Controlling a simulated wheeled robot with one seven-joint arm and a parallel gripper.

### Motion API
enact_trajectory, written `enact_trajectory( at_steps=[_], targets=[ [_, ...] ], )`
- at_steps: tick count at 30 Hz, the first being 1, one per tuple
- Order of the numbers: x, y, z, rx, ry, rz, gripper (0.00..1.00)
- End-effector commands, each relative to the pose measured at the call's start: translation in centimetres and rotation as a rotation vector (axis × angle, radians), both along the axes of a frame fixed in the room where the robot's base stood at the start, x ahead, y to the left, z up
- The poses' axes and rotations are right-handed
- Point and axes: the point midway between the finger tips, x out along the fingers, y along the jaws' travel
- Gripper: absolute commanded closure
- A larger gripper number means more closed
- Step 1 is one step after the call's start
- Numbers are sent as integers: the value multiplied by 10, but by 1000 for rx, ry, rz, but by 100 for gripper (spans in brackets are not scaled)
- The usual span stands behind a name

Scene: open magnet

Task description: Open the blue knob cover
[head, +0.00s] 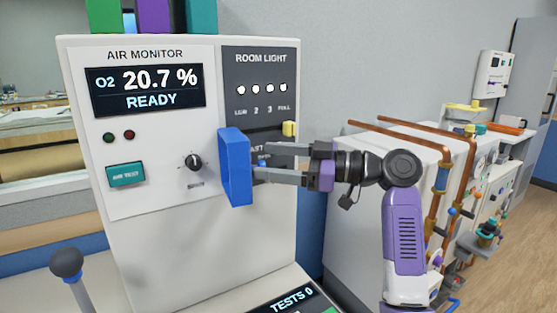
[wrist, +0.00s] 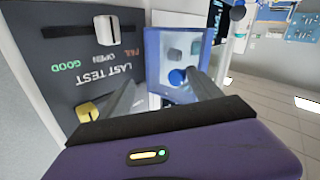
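The blue cover (head: 236,165) stands out from the white air monitor panel, just right of the black knob (head: 194,161). The knob's face shows uncovered in the head view. In the wrist view the blue cover (wrist: 152,55) is a blue-edged panel beyond the fingertips. My gripper (head: 262,161) is open, right of the cover, with its fingers pointing left. The lower fingertip is at the cover's right side; I cannot tell whether it touches. The cover's hinge is hidden.
The dark room light panel (head: 260,85) is behind my gripper, with a yellow switch knob (head: 289,129) close above it. A teal button (head: 126,174) is left of the knob. A joystick (head: 67,263) stands at lower left. Copper pipes (head: 440,170) run at right.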

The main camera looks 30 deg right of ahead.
Motion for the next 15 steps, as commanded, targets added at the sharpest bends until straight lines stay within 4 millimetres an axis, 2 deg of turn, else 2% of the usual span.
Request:
enact_trajectory(
  at_steps=[1, 7, 15],
  targets=[
    [7, 3, -6, -2, 11, -6, 55],
    [4, 0, -7, -1, 12, -7, 55],
    [-29, -29, -4, 1, 6, -7, 55]
  ],
)
